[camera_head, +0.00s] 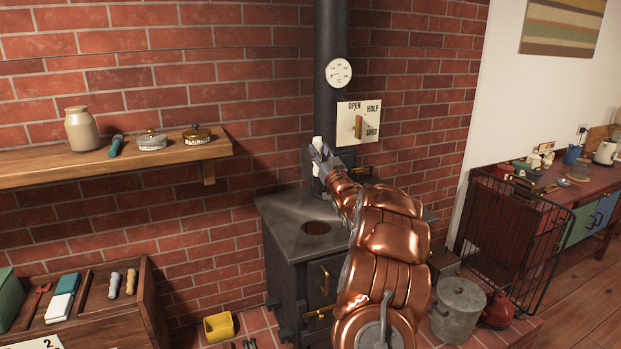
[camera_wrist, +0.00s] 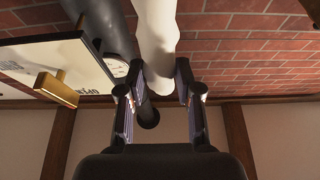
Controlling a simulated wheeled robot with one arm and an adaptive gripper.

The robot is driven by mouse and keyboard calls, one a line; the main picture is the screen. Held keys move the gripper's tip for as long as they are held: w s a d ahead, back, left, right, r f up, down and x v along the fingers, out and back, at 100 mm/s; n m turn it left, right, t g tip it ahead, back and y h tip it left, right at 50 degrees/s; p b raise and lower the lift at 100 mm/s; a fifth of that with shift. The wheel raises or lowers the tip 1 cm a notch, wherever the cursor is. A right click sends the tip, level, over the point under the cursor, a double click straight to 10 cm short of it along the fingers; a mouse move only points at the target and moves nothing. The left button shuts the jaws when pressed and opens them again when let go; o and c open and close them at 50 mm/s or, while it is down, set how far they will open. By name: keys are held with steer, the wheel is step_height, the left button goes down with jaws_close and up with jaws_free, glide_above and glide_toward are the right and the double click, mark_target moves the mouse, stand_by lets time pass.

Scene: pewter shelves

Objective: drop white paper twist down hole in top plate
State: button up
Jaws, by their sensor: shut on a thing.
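The white paper twist (camera_head: 318,144) is upright in my gripper (camera_head: 321,158), above the back of the stove top. In the wrist view the white twist (camera_wrist: 157,35) stands between the two fingers of my gripper (camera_wrist: 161,85), and its far end runs out of the picture. My gripper is shut on it. The black stove's top plate (camera_head: 283,222) has a round open hole (camera_head: 316,228) with a reddish-brown inside. The hole is below and in front of the gripper, apart from the twist.
The black flue pipe (camera_head: 328,60) rises behind the gripper, with a round gauge (camera_head: 339,72) and a damper plate (camera_head: 371,122) with a brass handle. A wooden shelf (camera_head: 100,166) is at left. A metal bin (camera_head: 459,308) and a red kettle (camera_head: 499,310) stand at right.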

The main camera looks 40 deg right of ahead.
steer(key=shift+w+f+b, duration=0.35)
steer(key=shift+f+b, duration=0.1)
steer(key=shift+f, duration=0.2)
steer(key=shift+s+d+f+b, duration=0.1)
steer(key=shift+s+b, duration=0.2)
steer(key=shift+s, duration=0.05)
steer(key=shift+s+f+b, duration=0.1)
steer(key=shift+f+b, duration=0.2)
steer(key=shift+b, duration=0.05)
steer(key=shift+w+a+f+b, duration=0.2)
steer(key=shift+w+f+b, duration=0.15)
steer(key=shift+f, duration=0.1)
step_height(320, 180, down, 7)
steer(key=b, duration=0.7)
steer(key=shift+s, duration=0.2)
steer(key=shift+f, duration=0.2)
